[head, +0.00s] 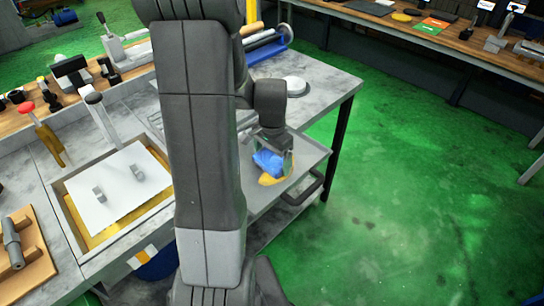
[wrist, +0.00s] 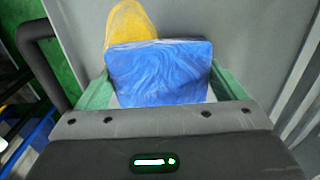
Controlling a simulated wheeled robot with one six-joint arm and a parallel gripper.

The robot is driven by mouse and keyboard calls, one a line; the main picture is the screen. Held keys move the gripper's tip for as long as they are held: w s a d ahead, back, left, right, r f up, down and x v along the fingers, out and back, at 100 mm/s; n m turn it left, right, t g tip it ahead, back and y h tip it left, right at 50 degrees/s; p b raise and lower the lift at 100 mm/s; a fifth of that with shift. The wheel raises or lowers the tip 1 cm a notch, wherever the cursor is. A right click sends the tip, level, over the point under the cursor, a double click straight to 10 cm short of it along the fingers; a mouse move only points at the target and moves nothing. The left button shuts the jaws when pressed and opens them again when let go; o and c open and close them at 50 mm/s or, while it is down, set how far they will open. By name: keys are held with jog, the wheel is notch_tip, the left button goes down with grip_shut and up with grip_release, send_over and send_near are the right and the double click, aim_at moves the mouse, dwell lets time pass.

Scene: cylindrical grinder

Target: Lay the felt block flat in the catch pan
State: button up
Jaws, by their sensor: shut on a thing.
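My gripper (head: 272,152) is shut on a blue block with a marbled face, which I take to be the felt block (head: 267,162). In the wrist view the blue block (wrist: 158,75) sits between the green fingers, with its broad face toward the camera. A yellow piece (wrist: 130,22) shows just beyond it; I cannot tell whether they touch. Below is a grey tray-like surface (head: 308,153) with a dark handle at its front right. I cannot tell for sure whether it is the catch pan, or how far the block is above it.
A grey bench on the left holds a framed recess with a white plate (head: 105,188) and levers. A white round item (head: 293,86) lies on the bench top behind my gripper. The dark handle (head: 302,190) juts out at the right. Green floor is clear to the right.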

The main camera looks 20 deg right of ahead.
aim_at(272, 158)
jog(key=shift+f, duration=0.15)
jog(key=o, duration=0.7)
notch_tip(272, 158, up, 12)
jog(key=shift+r, duration=0.2)
